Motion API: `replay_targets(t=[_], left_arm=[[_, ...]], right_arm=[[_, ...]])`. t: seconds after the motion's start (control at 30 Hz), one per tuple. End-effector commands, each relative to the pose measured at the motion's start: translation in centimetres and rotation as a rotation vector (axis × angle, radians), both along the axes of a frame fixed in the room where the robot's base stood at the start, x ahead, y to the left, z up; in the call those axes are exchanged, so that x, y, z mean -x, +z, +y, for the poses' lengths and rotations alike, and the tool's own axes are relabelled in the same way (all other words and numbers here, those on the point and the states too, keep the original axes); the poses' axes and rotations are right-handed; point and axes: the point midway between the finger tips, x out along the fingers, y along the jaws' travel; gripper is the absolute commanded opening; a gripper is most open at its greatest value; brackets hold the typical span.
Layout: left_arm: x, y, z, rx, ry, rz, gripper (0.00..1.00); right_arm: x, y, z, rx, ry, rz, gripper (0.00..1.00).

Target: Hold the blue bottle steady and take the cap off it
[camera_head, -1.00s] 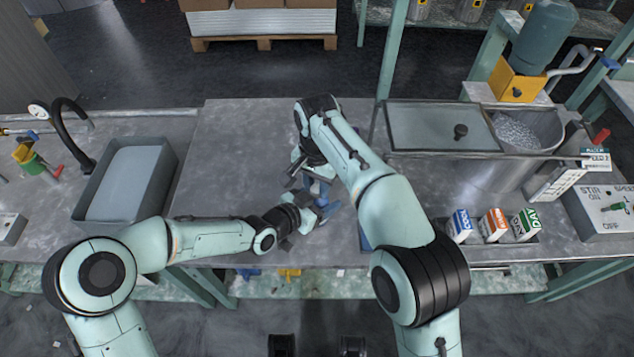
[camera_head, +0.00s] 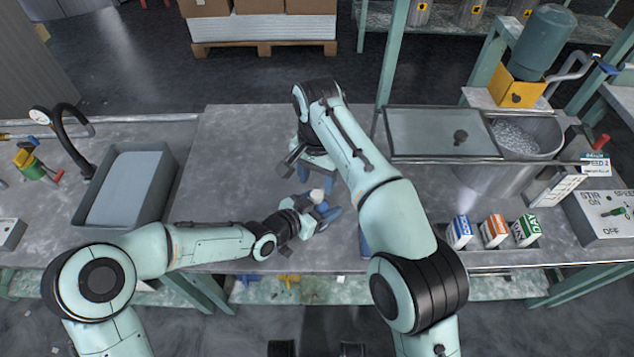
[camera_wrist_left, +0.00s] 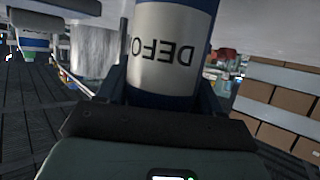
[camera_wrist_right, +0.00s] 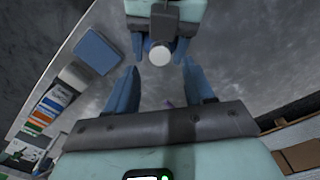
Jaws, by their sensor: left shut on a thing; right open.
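The blue bottle (camera_wrist_left: 172,60) has a white label with dark letters and fills the middle of the left wrist view. My left gripper (camera_head: 322,214) is shut around its body above the bench. The bottle's round white top, the cap (camera_head: 317,195), faces up in the head view and shows as a white disc in the right wrist view (camera_wrist_right: 160,55). My right gripper (camera_wrist_right: 162,88) is open and empty, its blue fingers apart. In the head view it (camera_head: 303,172) is just beyond and left of the cap, not touching it.
A blue flat thing (camera_wrist_right: 97,50), partly hidden by my right arm in the head view, lies on the bench. A grey tub (camera_head: 130,190) stands left; a steel tank (camera_head: 500,170) and small cartons (camera_head: 493,230) stand right. The bench's back middle (camera_head: 235,150) is clear.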

Motion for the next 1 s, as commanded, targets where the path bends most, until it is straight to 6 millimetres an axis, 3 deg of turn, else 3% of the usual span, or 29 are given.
replay_targets(t=[0.4,0.7,0.87,1.0], left_arm=[[0.0,0.1,0.0,0.000,0.000,-0.001,0.00],[0.0,0.1,0.0,0.000,0.000,-0.001,0.00],[0.0,0.1,0.0,0.000,0.000,-0.001,0.00],[0.0,0.1,0.0,0.000,0.000,-0.001,0.00]], right_arm=[[0.1,1.6,0.6,0.006,0.080,0.010,0.53],[0.0,3.3,0.1,0.000,0.102,0.001,0.53],[0.0,2.7,-0.1,0.002,0.104,0.002,0.53],[0.1,1.0,-0.1,0.003,0.104,0.004,0.53]])
